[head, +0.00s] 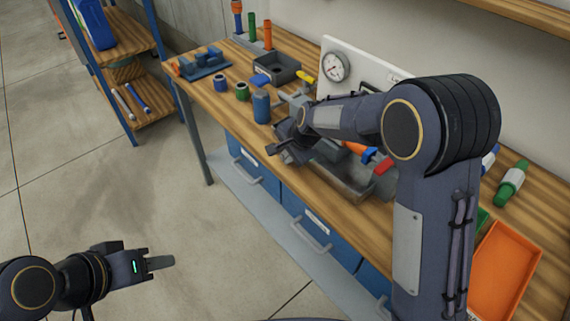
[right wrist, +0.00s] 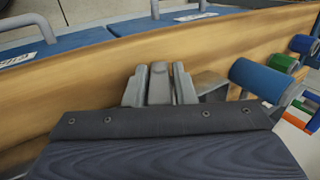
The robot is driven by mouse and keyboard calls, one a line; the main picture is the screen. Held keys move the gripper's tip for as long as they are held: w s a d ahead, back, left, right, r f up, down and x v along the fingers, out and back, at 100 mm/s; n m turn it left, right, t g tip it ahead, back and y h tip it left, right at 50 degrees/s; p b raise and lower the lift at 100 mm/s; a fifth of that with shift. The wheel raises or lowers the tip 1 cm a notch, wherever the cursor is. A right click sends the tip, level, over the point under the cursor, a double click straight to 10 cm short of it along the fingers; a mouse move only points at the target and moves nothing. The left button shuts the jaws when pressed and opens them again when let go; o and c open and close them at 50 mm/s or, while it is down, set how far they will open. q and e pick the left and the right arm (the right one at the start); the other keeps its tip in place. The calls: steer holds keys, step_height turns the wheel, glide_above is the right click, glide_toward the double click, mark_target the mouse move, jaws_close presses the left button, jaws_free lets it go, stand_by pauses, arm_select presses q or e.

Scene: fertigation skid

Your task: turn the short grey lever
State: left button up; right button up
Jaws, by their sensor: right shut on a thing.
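The short grey lever (right wrist: 160,84) shows in the right wrist view as a grey piece between the two fingers of my right gripper (right wrist: 159,90), which is shut on it. In the head view my right gripper (head: 283,150) is low at the bench's front edge, and the lever cannot be made out there behind the gripper and arm. The lever's base and pivot are hidden. My left gripper (head: 160,262) is over the floor, away from the bench, seen side-on, so its opening cannot be told.
A blue cylinder (head: 261,106) stands close beside my right gripper. A panel with a gauge (head: 334,67) stands behind. A grey tray (head: 345,185) with coloured parts and an orange tray (head: 505,265) lie to the right. A dark bin (head: 277,68) is further back.

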steer(key=b, duration=0.2)
steer(key=t+y+b, duration=0.1)
steer(key=shift+s+d+f+b, duration=0.1)
steer(key=shift+f+b, duration=0.25)
steer(key=shift+r+t+b, duration=0.2)
steer(key=shift+t+b, duration=0.3)
steer(key=shift+b, duration=0.25)
arm_select(q)
step_height(320, 180, down, 7)
steer(key=shift+r, duration=0.2)
arm_select(e)
steer(key=o, duration=0.9)
steer(key=shift+c, duration=0.2)
steer(key=shift+r, duration=0.1)
arm_select(q)
steer(key=shift+r+p, duration=0.7)
arm_select(e)
steer(key=v, duration=0.7)
steer(key=shift+s+d+r, duration=0.2)
steer(key=shift+s+d, duration=0.05)
